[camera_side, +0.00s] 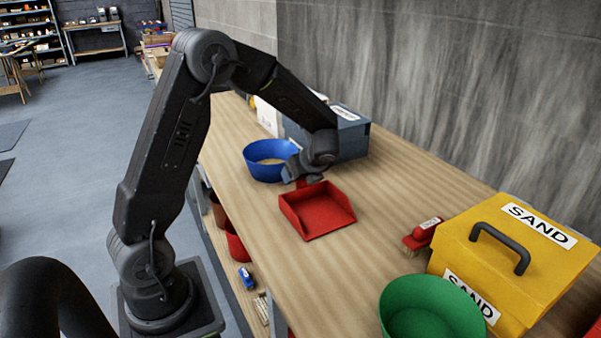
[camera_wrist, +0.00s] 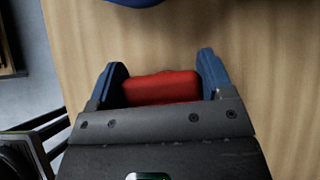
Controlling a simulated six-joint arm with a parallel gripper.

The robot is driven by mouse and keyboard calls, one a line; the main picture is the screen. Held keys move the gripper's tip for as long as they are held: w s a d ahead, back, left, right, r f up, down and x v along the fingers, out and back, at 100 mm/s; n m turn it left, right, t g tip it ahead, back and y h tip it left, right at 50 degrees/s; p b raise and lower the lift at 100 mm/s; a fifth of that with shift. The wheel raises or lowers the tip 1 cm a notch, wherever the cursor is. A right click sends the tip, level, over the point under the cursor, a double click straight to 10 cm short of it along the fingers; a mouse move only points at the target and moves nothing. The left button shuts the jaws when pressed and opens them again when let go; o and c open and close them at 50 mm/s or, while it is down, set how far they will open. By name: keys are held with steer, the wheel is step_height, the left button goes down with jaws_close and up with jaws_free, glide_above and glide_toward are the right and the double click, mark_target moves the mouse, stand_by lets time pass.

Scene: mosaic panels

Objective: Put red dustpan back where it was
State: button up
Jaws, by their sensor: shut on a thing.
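The red dustpan (camera_side: 318,211) is at the middle of the wooden bench in the side view, its open pan toward the camera. My gripper (camera_side: 302,180) is at its back end, by the handle. In the wrist view a red part of the dustpan (camera_wrist: 162,87) lies between the two blue fingers of my gripper (camera_wrist: 162,82). The gripper is shut on the dustpan's handle. Whether the pan touches the bench or hangs just above it, I cannot tell.
A blue bowl (camera_side: 262,172) with tan contents stands just behind my gripper. A grey box (camera_side: 352,138) is near the wall. At the right are a red brush (camera_side: 424,232), a yellow SAND box (camera_side: 500,279) and a green bowl (camera_side: 430,293). The bench (camera_side: 345,275) is clear in front of the dustpan.

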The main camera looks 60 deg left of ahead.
steer(key=o, duration=1.5)
steer(key=shift+f, duration=0.15)
steer(key=shift+r, duration=0.25)
steer(key=v, duration=1.2)
steer(key=s+d+r+n+t+h, duration=0.1)
steer(key=s+d+n+t+h, duration=0.1)
steer(key=s+d+n, duration=0.3)
steer(key=s+d+r+n+t+h, duration=0.1)
steer(key=s+d+r+n+h, duration=0.1)
steer(key=s+d+n, duration=0.3)
steer(key=s+d+r+n+t+h, duration=0.1)
steer(key=s+d+n+h, duration=0.3)
steer(key=s+n, duration=0.4)
steer(key=shift+s+d+r+t, duration=0.4)
steer(key=shift+s+d+t, duration=0.1)
steer(key=shift+s+t, duration=0.25)
